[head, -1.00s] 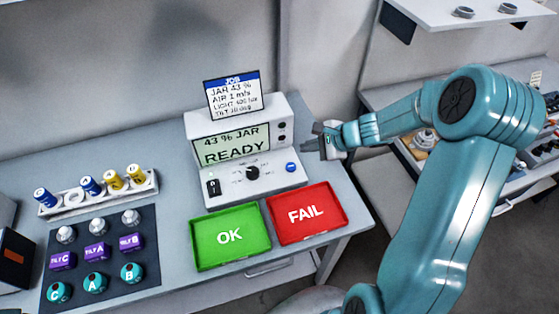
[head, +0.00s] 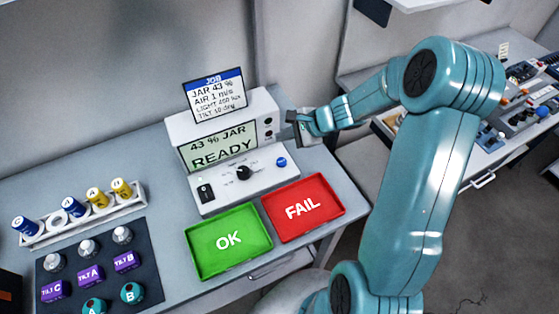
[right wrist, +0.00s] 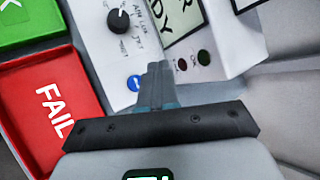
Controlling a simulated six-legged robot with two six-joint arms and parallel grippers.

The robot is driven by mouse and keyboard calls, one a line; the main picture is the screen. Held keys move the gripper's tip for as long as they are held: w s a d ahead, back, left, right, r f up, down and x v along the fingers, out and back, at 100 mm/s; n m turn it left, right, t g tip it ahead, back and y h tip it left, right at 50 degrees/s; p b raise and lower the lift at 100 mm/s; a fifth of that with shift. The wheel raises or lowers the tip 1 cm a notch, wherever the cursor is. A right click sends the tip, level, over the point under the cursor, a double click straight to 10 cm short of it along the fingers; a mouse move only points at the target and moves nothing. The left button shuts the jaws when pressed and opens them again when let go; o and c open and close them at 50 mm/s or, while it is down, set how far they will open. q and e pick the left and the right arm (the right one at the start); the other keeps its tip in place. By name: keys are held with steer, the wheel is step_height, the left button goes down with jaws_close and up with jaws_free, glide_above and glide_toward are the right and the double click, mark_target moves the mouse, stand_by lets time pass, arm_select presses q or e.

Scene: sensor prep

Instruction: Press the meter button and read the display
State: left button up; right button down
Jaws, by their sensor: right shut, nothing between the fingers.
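The white meter (head: 240,185) stands on the bench with its display (head: 218,146) reading "43 % JAR READY". Its blue button (head: 281,162) is at the right of the sloped front panel, with a black knob (head: 243,173) and a black switch (head: 205,193) to its left. My right gripper (head: 294,121) is shut and empty, beside the meter's right side, above and right of the button. My left gripper is not in view.
A job card (head: 215,98) stands on top of the meter. The green OK tray (head: 262,252) and red FAIL tray (head: 335,211) lie in front of it. A rack (head: 40,236) of labelled jars and a dark mat (head: 65,295) with several sensors are at left.

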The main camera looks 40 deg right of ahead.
mark_target(284, 163)
steer(key=f+b, duration=0.2)
steer(key=f, duration=0.1)
steer(key=f+b, duration=0.4)
steer(key=f, duration=0.1)
steer(key=shift+d+f+b, duration=0.25)
steer(key=shift+f+b, duration=0.05)
steer(key=shift+b, duration=0.05)
steer(key=shift+w+f, duration=0.1)
steer(key=shift+f, duration=0.05)
steer(key=shift+a, duration=0.15)
stand_by(1.3)
steer(key=shift+f+b, duration=0.35)
steer(key=shift+b, duration=0.4)
